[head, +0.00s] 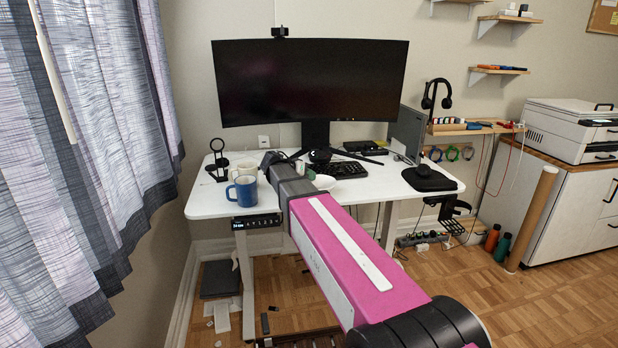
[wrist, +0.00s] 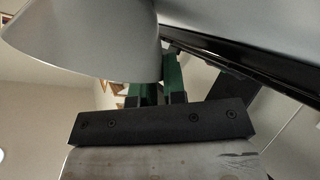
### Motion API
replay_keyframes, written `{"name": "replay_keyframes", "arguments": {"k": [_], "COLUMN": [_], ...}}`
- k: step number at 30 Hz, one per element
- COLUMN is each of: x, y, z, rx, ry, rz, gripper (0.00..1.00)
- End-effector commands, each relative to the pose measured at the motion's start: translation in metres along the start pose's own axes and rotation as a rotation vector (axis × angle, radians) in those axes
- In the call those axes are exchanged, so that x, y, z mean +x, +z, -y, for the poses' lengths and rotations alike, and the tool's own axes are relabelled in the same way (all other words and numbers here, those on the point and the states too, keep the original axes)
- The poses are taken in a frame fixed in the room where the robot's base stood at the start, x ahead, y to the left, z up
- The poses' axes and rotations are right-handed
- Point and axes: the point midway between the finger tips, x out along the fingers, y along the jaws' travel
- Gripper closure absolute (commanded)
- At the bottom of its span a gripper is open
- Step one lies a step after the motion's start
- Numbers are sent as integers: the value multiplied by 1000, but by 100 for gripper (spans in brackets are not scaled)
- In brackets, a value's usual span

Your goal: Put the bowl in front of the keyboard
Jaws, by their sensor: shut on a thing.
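A large pale grey curved surface, the bowl (wrist: 85,40), fills the upper left of the wrist view, its edge at my fingers. My gripper (wrist: 160,82), with green fingers, is shut on the bowl. In the head view a shallow pale bowl (head: 343,170) shows just right of my arm, over the near side of the dark keyboard (head: 352,164). My arm hides the left part of the keyboard.
On the white desk (head: 215,203), a blue mug (head: 244,191) and a cream mug (head: 243,171) stand left of my arm. A wide black monitor (head: 310,82) rises behind the keyboard. A black pad (head: 429,180) lies at the right.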

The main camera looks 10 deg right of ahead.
Motion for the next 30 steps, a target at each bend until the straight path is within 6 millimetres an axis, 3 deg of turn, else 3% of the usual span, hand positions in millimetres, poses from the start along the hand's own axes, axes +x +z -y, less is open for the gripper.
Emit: {"name": "replay_keyframes", "arguments": {"k": [1,4,14,17,30], "x": [0,0,0,-8,-90], "y": [0,1,-1,0,0], "z": [0,0,0,0,0], "rx": [-1,0,0,0,0], "ry": [0,0,0,-1,-2], "rz": [-1,0,0,-1,-2], "gripper": [100,63,63,63,63]}}
